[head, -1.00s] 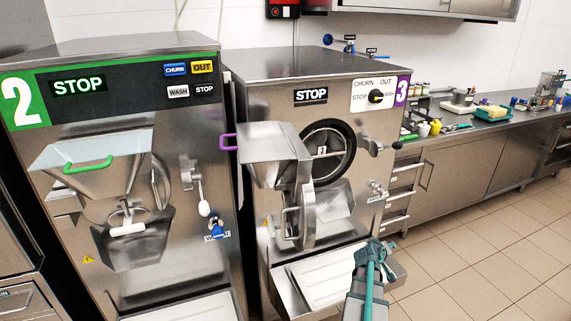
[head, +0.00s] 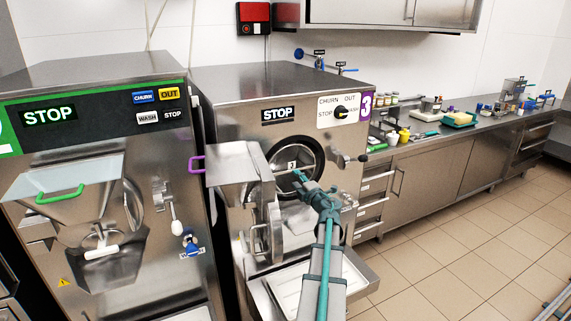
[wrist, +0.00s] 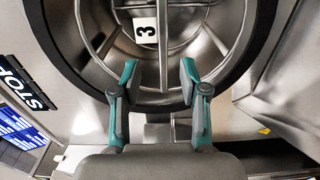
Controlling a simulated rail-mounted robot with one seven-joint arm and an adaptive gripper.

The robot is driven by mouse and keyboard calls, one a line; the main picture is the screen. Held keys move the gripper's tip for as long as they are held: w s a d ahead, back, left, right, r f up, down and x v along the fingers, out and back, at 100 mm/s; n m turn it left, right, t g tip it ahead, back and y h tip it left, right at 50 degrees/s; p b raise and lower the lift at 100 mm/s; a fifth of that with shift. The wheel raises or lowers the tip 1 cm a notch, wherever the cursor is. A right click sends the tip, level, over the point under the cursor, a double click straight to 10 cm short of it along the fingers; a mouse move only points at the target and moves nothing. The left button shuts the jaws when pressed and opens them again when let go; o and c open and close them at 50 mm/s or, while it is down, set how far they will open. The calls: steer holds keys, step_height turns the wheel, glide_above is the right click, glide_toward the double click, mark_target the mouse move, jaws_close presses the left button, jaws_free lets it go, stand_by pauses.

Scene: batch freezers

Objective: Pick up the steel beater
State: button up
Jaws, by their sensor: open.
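The steel beater (wrist: 163,45) sits inside the round, black-rimmed drum opening of machine 3. In the wrist view its shiny bars run up and around the drum, beside a white tag marked 3. In the head view the beater shows only as small bars and a tag (head: 292,165). My gripper (wrist: 158,72) is open, its teal-tipped fingers apart at the lower part of the opening, on either side of an upright bar. I cannot tell how deep the tips reach. In the head view my gripper (head: 310,185) is in front of the opening's lower right.
Machine 3's hopper door (head: 240,165) is swung out left of the opening. A tray shelf (head: 355,272) juts out below. A handle lever (head: 352,158) sticks out to the right. Machine 2 (head: 100,140) stands left. The tiled floor (head: 455,225) at right is clear.

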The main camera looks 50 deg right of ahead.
mark_target(289, 172)
steer(key=p+x, duration=0.2)
steer(key=x, duration=0.6)
steer(key=shift+w+d+f, duration=0.15)
steer(key=shift+w+f, duration=0.05)
steer(key=shift+c, duration=0.2)
jaws_close()
